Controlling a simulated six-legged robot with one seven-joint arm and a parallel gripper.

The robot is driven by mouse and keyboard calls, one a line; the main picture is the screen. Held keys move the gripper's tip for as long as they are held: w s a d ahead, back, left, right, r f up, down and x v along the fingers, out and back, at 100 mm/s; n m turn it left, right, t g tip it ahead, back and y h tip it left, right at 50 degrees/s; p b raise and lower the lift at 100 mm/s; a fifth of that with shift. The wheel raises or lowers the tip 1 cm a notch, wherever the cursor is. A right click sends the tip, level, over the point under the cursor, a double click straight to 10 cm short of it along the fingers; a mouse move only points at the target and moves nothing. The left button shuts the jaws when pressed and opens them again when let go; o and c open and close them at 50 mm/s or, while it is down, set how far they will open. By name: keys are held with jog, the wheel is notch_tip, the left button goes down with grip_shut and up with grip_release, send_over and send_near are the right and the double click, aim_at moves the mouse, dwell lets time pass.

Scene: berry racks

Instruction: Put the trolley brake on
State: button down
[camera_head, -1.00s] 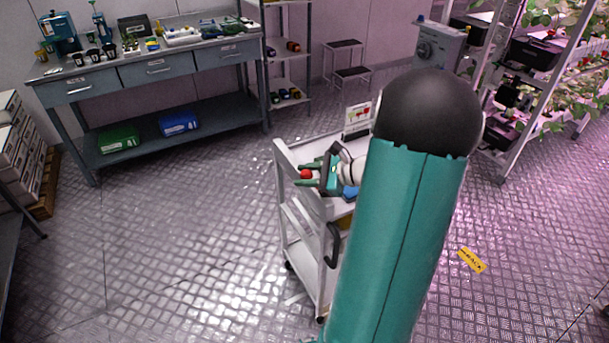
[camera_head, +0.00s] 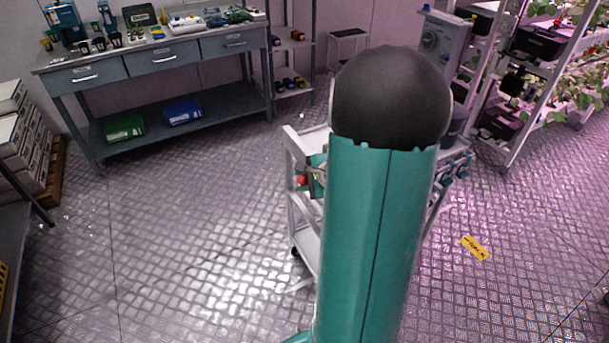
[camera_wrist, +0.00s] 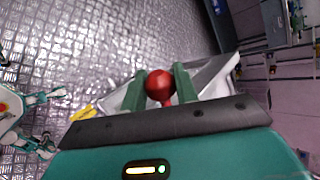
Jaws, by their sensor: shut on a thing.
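The white trolley (camera_head: 306,245) stands on the floor in the middle of the head view, largely hidden behind my teal arm link. A red ball-shaped knob (camera_head: 301,180) shows at its left upper side, beside my gripper (camera_head: 306,174), which is partly hidden there. In the wrist view, the red knob (camera_wrist: 159,85) sits between the two green fingers of my gripper (camera_wrist: 161,78), which is shut on it. A grey-white part of the trolley (camera_wrist: 217,75) lies behind the fingers. What the knob is fixed to is hidden.
A grey workbench (camera_head: 165,65) with drawers stands at the back left. A plant rack (camera_head: 520,100) stands at the right. Boxes (camera_head: 20,150) are stacked at the left edge. A yellow floor tag (camera_head: 475,248) lies to the right. Floor left of the trolley is clear.

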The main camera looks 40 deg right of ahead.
jog(key=shift+a+f, duration=0.15)
jog(key=shift+f, duration=0.45)
jog(key=c, duration=1.1)
grip_release()
jog(key=shift+s+r, duration=0.1)
jog(key=shift+r, duration=0.1)
jog(key=v, duration=1.3)
jog(key=shift+s+r, duration=0.15)
jog(key=shift+s, duration=0.05)
